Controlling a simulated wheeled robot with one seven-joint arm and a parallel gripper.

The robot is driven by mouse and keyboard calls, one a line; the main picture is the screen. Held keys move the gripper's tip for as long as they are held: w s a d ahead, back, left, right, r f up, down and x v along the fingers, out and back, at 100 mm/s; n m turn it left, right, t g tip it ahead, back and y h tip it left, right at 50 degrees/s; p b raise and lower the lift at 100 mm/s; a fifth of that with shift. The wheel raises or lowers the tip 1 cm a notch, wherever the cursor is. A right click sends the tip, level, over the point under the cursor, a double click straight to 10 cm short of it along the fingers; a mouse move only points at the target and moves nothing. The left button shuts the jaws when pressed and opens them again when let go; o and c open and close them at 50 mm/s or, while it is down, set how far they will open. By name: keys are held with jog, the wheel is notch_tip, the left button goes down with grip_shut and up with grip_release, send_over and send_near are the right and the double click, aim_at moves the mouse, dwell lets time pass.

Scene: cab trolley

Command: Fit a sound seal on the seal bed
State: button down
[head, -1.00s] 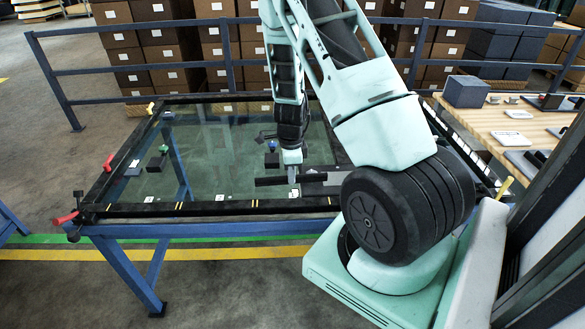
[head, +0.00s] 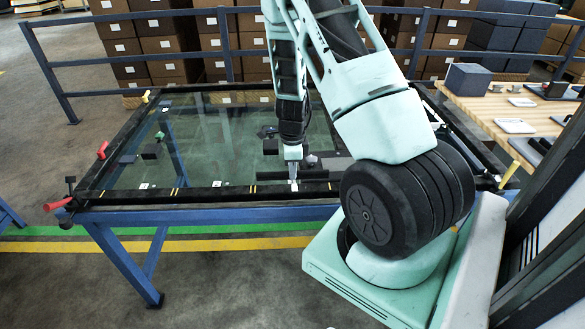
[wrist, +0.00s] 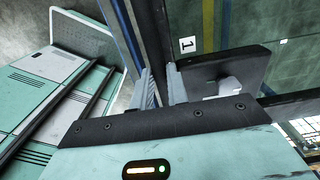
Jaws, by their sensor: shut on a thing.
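My gripper (head: 293,181) points down at the near black rail of a glass-filled frame, close to the rail. In the wrist view the fingers (wrist: 162,86) are shut on a dark piece, mostly hidden between them. A black block-like part (wrist: 225,65) shows just right of the fingers, with a pale part below it; I cannot tell how these join the held piece. The near rail (head: 215,193), with pale yellow tick marks and small white labels, may be the seal bed. Whether the held piece touches the rail is unclear.
The glass pane (head: 215,150) lies in the frame on a blue trolley (head: 125,255). Red handles (head: 57,203) stick out at left. Small dark blocks (head: 151,152) stand over the glass. A wooden bench (head: 470,108) at right holds a grey box (head: 467,79) and white plates (head: 515,126).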

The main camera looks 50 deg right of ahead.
jog(key=shift+f+b, duration=1.3)
jog(key=shift+f, duration=0.55)
jog(key=c, duration=1.3)
grip_release()
jog(key=shift+r, duration=0.1)
notch_tip(320, 180, up, 17)
jog(key=p, duration=0.1)
jog(key=shift+r, duration=0.15)
